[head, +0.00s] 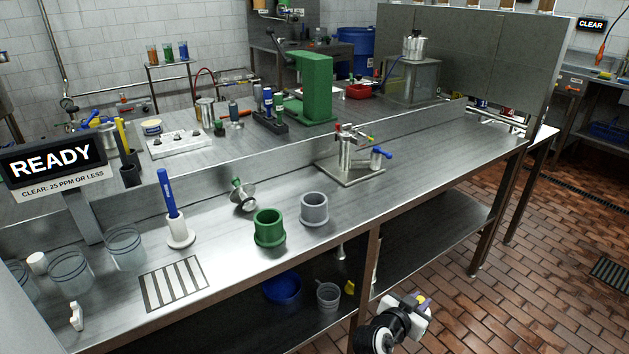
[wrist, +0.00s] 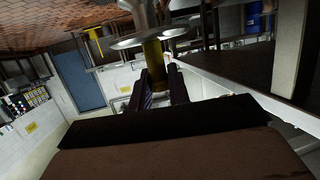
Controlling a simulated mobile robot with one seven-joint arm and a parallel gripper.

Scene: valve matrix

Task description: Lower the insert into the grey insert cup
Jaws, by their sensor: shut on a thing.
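My gripper (wrist: 163,80) is shut on the insert (wrist: 153,56), which has a yellow stem and steel discs in the wrist view. In the head view my gripper (head: 423,301) is low at the bottom right, in front of the bench edge and over the floor side. The held insert is mostly hidden there. The grey insert cup (head: 314,209) stands upright on the bench, up and left of my gripper and well apart from it. Its opening faces up. A green cup (head: 269,228) stands left of it. Another steel insert with a green tip (head: 241,195) lies tilted behind the green cup.
The steel bench (head: 400,178) has free room right of the grey cup. A valve block with a blue handle (head: 352,155) stands farther back. A white holder with a blue tool (head: 180,230), a striped mat (head: 174,284) and glass jars (head: 126,250) are on the left.

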